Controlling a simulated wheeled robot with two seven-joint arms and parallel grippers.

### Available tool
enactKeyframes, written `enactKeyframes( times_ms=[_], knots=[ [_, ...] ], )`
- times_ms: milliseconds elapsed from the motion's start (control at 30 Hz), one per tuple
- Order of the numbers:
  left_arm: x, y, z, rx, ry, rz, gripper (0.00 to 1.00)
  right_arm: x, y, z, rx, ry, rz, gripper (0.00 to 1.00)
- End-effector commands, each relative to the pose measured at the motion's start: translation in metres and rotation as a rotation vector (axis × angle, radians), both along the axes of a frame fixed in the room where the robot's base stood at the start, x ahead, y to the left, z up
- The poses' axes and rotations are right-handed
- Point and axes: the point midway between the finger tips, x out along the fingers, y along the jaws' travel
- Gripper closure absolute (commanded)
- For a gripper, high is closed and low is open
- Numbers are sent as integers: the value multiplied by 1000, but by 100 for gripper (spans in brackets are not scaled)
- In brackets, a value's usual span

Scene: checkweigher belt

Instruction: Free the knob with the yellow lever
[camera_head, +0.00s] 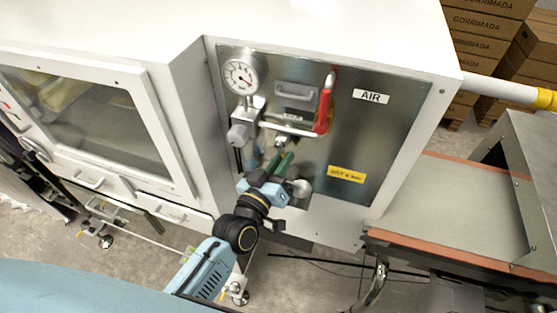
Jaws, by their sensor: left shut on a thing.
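My left gripper (284,160) reaches up to the front of the metal air panel (390,130), its dark green fingers shut on a small part below the silver pipe. The fingers mostly hide that part, and I cannot tell whether it is the knob. A silver fitting (280,141) shows just above the fingertips. A round pale knob-like piece (301,188) sits to the right of the gripper. No yellow lever can be made out. A red lever (326,103) stands upright at the pipe's right end. My right gripper is not in view.
A round gauge (240,77) and a grey block (238,134) are left of the pipe. A yellow label (346,174) and an AIR label (371,96) are on the panel. A belt (450,205) runs off at right. A windowed door (90,115) is at left.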

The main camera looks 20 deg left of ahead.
Motion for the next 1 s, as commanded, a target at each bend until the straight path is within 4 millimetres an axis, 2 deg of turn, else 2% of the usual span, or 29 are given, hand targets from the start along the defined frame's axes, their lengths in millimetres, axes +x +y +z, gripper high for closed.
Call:
enactKeyframes(
  times_ms=[500,1000],
  knots=[
    [0,-12,9,-438,12,0,100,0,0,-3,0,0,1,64],
    [0,-15,13,-603,17,1,100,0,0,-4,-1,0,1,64]
  ],
)
